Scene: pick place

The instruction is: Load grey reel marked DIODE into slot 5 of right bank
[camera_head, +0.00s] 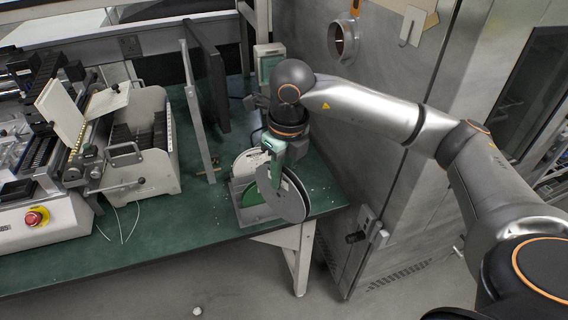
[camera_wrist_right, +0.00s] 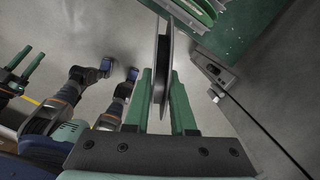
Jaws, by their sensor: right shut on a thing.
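My right gripper (camera_head: 275,150) points down over the table's right front corner. It is shut on a grey reel (camera_head: 283,198), gripped by its upper edge and held upright. In the right wrist view the reel (camera_wrist_right: 163,58) is edge-on between the green fingers (camera_wrist_right: 162,88). Its marking cannot be read. The held reel overlaps a reel stand (camera_head: 238,207) in the head view; I cannot tell whether they touch. A feeder bank (camera_head: 172,150) with dark slots is left of the gripper; slot numbers are not legible. My left gripper (camera_wrist_right: 33,53) shows at the wrist view's left edge, fingers apart and empty.
The pick-and-place machine (camera_head: 45,215) with a red stop button (camera_head: 37,216) fills the left. A thin upright panel (camera_head: 196,110) stands between bank and stand. A grey cabinet (camera_head: 350,130) borders the right. The green table (camera_head: 150,250) is bare at the front.

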